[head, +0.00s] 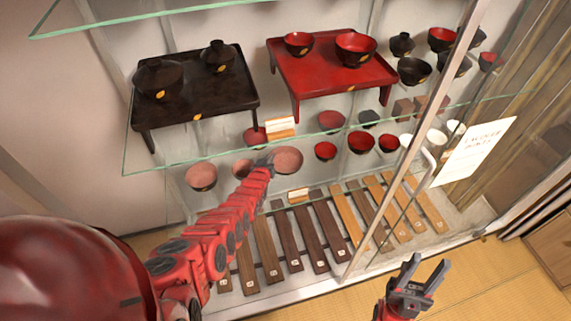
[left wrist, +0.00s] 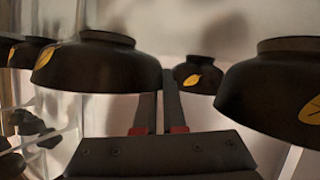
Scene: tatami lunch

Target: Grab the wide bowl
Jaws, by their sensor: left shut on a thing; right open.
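The wide bowl (head: 289,158), reddish inside, is at the middle of the glass case, below the upper glass shelf. The left wrist view shows the wide bowl (left wrist: 95,65) as dark outside with a gold leaf mark, and rim down in that picture. My left gripper (head: 265,163) reaches into the case and is shut on the left edge of the bowl. In the left wrist view its fingers (left wrist: 159,105) are close together at the bowl's side. My right gripper (head: 428,263) is open and empty, outside the case at the lower right.
Similar bowls (head: 201,177) (head: 325,151) stand either side. A black tray table (head: 215,105) and a red one (head: 325,80) carry bowls on the upper glass shelf (head: 165,160). Wooden strips (head: 265,250) lie below. A glass panel's metal edge (head: 410,145) stands at right.

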